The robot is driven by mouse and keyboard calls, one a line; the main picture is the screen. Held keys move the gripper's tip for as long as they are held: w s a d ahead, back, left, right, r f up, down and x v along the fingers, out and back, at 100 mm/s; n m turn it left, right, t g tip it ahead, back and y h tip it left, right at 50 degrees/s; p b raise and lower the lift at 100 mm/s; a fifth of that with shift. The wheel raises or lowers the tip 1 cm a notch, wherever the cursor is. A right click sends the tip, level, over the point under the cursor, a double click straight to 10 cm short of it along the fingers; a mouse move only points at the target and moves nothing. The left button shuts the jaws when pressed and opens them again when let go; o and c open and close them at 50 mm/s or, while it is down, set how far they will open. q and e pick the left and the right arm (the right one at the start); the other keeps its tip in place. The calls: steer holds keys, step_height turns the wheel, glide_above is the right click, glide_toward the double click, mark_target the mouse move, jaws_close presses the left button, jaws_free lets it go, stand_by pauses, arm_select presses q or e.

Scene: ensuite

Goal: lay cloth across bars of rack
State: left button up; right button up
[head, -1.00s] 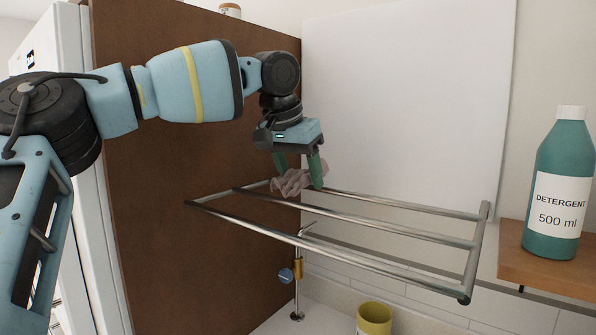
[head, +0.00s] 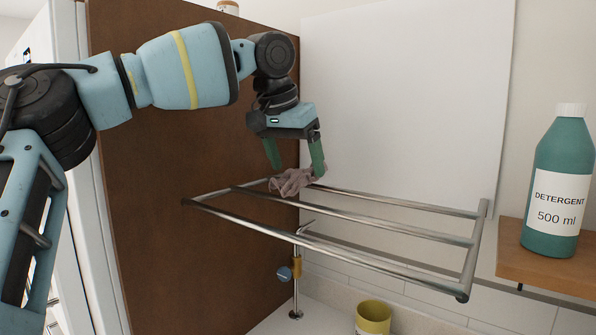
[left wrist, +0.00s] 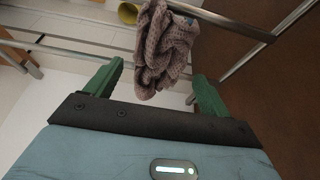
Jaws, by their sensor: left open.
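The cloth (head: 290,181) is a small crumpled pinkish-grey piece. It lies on the far left part of the metal rack (head: 375,266), over the back bars. It also shows in the left wrist view (left wrist: 165,50), bunched over a bar, with part of it hanging between my fingers. My left gripper (head: 296,171) is open just above the cloth, its green fingers spread to either side of it. In the left wrist view the fingers (left wrist: 158,85) stand clear of the cloth. My right gripper is not in view.
A detergent bottle (head: 557,190) stands on a wooden shelf (head: 545,268) at the right. A yellow cup (head: 373,317) is below the rack, beside a metal tap (head: 297,270). A brown panel (head: 160,160) closes off the left. The rack's middle and right are bare.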

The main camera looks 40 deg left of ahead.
arm_select(q)
steer(key=v, duration=0.9)
steer(key=shift+s+r, duration=0.15)
steer(key=shift+r, duration=0.1)
